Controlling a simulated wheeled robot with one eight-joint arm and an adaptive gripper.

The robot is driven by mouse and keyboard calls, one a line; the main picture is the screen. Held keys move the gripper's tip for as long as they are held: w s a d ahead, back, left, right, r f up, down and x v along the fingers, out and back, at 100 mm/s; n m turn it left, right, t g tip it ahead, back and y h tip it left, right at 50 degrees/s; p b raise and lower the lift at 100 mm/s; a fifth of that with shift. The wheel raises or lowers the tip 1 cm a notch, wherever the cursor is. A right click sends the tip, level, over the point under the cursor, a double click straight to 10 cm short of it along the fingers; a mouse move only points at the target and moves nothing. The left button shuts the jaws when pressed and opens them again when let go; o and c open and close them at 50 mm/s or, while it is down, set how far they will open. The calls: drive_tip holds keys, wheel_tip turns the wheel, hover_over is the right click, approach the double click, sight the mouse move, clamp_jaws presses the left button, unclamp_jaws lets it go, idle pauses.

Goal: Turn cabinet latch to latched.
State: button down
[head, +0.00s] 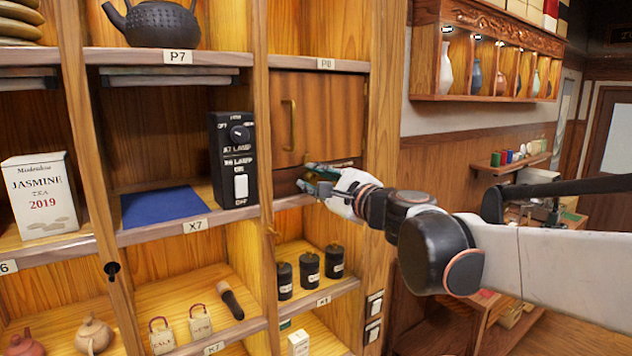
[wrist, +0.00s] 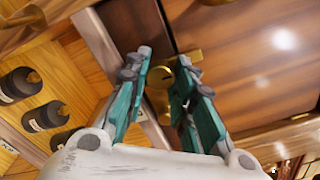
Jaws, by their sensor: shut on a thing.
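The cabinet door (head: 325,110) under the P8 label is closed, with an upright brass handle (head: 290,124) on its left side. The brass cabinet latch (wrist: 160,79) is at the door's lower edge, seen between my fingers in the wrist view. My gripper (head: 310,179) reaches in from the right to just below the door. Its two teal fingers (wrist: 165,68) are shut on the latch, one on each side. The fingers hide part of the latch, and I cannot tell its exact turn.
A black switch box (head: 235,158) with a dial stands just left of the door. Black canisters (head: 309,266) stand on the shelf below. A wooden post (head: 383,150) borders the cabinet at right. A blue cloth (head: 163,204) lies in the X7 bay.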

drive_tip(key=c, duration=1.3)
unclamp_jaws()
drive_tip(key=shift+c, duration=0.2)
drive_tip(key=v, duration=1.2)
drive_tip(key=s+d+f+n+g+h+b, duration=0.2)
drive_tip(key=s+f+n+b, duration=0.4)
drive_tip(key=f, duration=0.8)
drive_tip(key=s+d+f+n+g+h+b, duration=0.25)
drive_tip(key=s+f+b, duration=0.4)
drive_tip(key=f, duration=0.75)
drive_tip(key=s+d+f+n+g+h+b, duration=0.1)
drive_tip(key=s+f+n+g+b, duration=0.15)
drive_tip(key=f+n+b, duration=0.85)
drive_tip(key=s+d+f+h+b, duration=0.2)
drive_tip(key=s+d+f, duration=0.1)
drive_tip(key=f, duration=0.4)
drive_tip(key=s+d+f+m+g+h+b, duration=0.1)
drive_tip(key=s+d+f+h+b, duration=0.1)
drive_tip(key=f, duration=0.6)
drive_tip(key=shift+s+d+f, duration=0.2)
drive_tip(key=shift+s+d, duration=0.45)
drive_tip(key=shift+d, duration=0.55)
